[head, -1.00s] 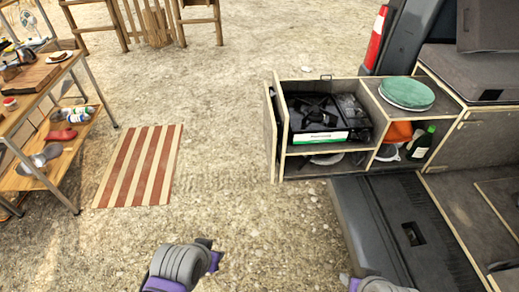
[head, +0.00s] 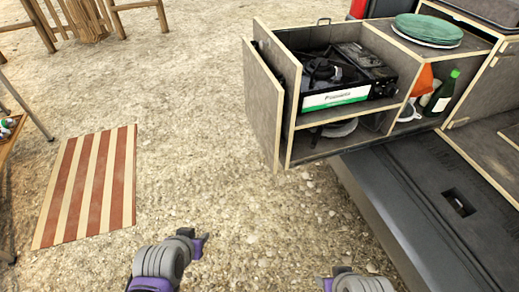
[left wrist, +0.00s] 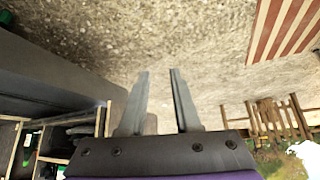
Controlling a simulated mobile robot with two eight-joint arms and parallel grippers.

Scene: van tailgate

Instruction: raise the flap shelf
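The flap shelf (head: 262,102) is a grey panel with pale wooden edges. It hangs down, upright, along the left side of the van's kitchen box (head: 290,112). My left gripper (head: 199,246) is low in the head view, over the gravel, apart from the flap and in front of it. In the left wrist view its two fingers (left wrist: 158,75) are spread with nothing between them. My right gripper (head: 325,283) shows only partly at the bottom edge of the head view, and its fingers cannot be made out.
The box holds a black stove (head: 340,75), a green bottle (head: 440,95) and an orange item. Green plates (head: 428,29) lie on top. The dark bumper (head: 415,205) juts out at the right. A striped mat (head: 90,185) lies at left; gravel between is clear.

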